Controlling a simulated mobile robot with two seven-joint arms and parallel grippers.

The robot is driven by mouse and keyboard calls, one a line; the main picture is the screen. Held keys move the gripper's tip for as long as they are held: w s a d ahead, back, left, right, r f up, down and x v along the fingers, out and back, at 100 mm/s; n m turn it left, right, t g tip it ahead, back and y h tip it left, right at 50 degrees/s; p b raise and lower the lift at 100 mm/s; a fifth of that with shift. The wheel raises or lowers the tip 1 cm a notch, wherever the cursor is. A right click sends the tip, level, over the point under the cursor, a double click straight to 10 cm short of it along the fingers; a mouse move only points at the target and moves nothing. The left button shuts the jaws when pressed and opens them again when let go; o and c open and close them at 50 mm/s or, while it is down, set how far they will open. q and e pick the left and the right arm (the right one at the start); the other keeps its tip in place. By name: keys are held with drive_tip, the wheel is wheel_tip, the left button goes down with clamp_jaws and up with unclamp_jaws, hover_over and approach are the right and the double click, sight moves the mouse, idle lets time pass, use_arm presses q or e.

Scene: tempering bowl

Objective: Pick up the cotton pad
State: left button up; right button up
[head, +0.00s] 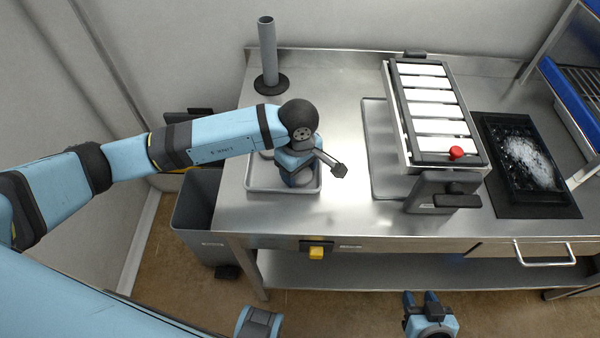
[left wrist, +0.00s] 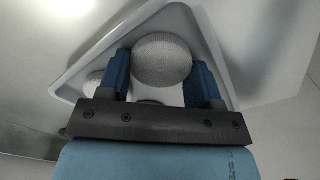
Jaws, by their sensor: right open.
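The cotton pad, a pale round disc (left wrist: 162,58), shows in the left wrist view between the blue fingers of my left gripper (left wrist: 161,82). The fingers stand apart on either side of it; I cannot tell whether they press on it. The disc is over or in a pale shallow tray (left wrist: 208,45). In the head view my left gripper (head: 297,178) points down into this tray (head: 256,187) at the counter's left, and my arm hides the disc. My right gripper (head: 421,302) is open and empty in front of the counter.
A smaller pale round thing (left wrist: 92,83) lies in the tray. A grey upright post (head: 267,50) stands behind it. To the right are a framed white-slatted rack (head: 430,105) with a red knob and a black tray (head: 525,160). A grey bin (head: 197,215) stands left of the counter.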

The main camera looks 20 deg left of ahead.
use_arm(q)
drive_tip(key=shift+c, duration=0.8)
wheel_tip(320, 180, up, 20)
drive_tip(key=b, duration=0.1)
drive_tip(key=shift+o, duration=0.3)
